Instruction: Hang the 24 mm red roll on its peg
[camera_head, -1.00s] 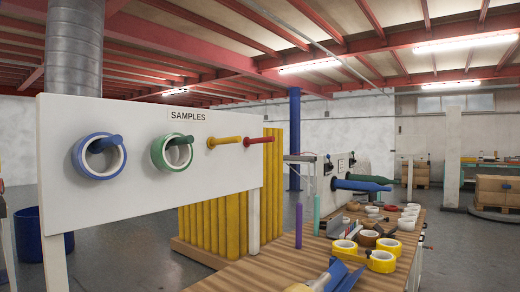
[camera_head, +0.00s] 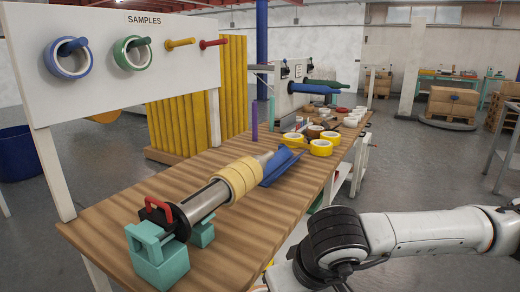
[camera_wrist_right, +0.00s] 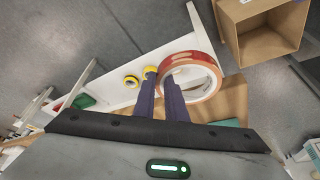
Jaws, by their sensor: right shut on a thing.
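In the right wrist view, my right gripper (camera_wrist_right: 160,84) has its two dark fingers shut on a red roll (camera_wrist_right: 176,64) with a pale core. The roll sticks out to the right of the fingertips. In the head view only my right arm shows, at the lower right; that gripper and the roll are out of that view. The red peg (camera_head: 213,43) is bare, at the right end of the white SAMPLES board (camera_head: 110,85). My left gripper is in neither current view.
A blue roll (camera_head: 52,66) and a green roll (camera_head: 119,56) hang on the board; the yellow peg (camera_head: 180,43) is bare. The wooden bench (camera_head: 110,222) below carries a winding shaft with tan rolls (camera_head: 238,180) and several yellow rolls (camera_head: 320,147).

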